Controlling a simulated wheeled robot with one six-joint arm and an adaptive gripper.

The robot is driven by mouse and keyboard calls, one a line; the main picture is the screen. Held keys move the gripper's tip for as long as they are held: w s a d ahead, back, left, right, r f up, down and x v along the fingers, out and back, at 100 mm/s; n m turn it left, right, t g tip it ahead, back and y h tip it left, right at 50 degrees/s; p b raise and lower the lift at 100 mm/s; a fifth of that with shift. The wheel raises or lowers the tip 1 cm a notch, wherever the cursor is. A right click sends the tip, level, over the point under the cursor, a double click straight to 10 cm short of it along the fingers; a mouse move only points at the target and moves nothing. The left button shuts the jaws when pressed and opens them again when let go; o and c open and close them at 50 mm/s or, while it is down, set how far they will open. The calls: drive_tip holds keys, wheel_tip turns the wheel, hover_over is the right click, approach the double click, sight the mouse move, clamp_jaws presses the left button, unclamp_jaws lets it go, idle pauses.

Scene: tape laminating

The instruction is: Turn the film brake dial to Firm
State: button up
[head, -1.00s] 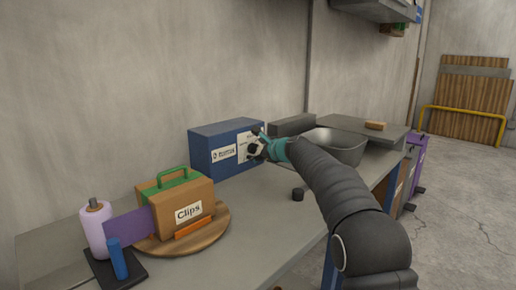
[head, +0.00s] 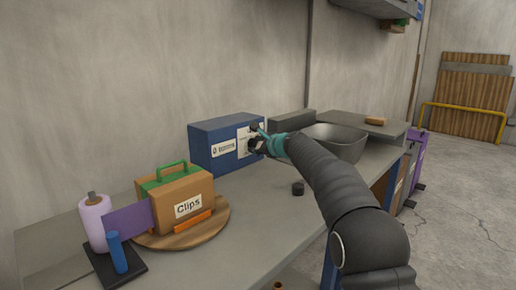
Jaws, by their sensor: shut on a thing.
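A blue box (head: 212,145) stands on the bench against the wall. A white label with dark print (head: 224,148) and a pale panel (head: 243,141) are on its front face. My gripper (head: 256,140) is at the right end of that front face, turned sideways and shut on the film brake dial. The gripper's fingers hide the dial almost wholly, so I cannot read its setting. The print on the panel is too small to read.
A Clips box (head: 178,208) stands on a round wooden board (head: 216,225). A lilac film roll (head: 95,222) and a blue post (head: 117,253) are at front left. A dark bowl (head: 345,146) is behind my arm. A small black cylinder (head: 298,188) sits on the bench (head: 250,215).

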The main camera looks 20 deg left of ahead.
drive_tip(key=f+n+t+b, duration=0.1)
drive_tip(key=b, duration=0.3)
drive_tip(key=shift+s, duration=0.1)
drive_tip(key=n+b, duration=0.1)
drive_tip(key=b, duration=0.1)
drive_tip(key=n+b, duration=0.1)
drive_tip(key=b, duration=0.2)
drive_tip(key=shift+a+f+n+t, duration=0.1)
drive_tip(key=shift+f+n+t, duration=0.1)
drive_tip(key=shift+n+t, duration=0.15)
drive_tip(key=n+b, duration=0.1)
drive_tip(key=n+t+b, duration=0.1)
drive_tip(key=b, duration=0.1)
drive_tip(key=shift+r+y, duration=0.25)
drive_tip(key=shift+y, duration=0.05)
drive_tip(key=shift+n+t+b, duration=0.35)
drive_tip(key=shift+n+b, duration=0.2)
drive_tip(key=shift+n, duration=0.1)
drive_tip(key=shift+n+y, duration=0.3)
drive_tip(key=o, duration=1.1)
drive_tip(key=shift+s+r, duration=0.1)
drive_tip(key=shift+o, duration=0.2)
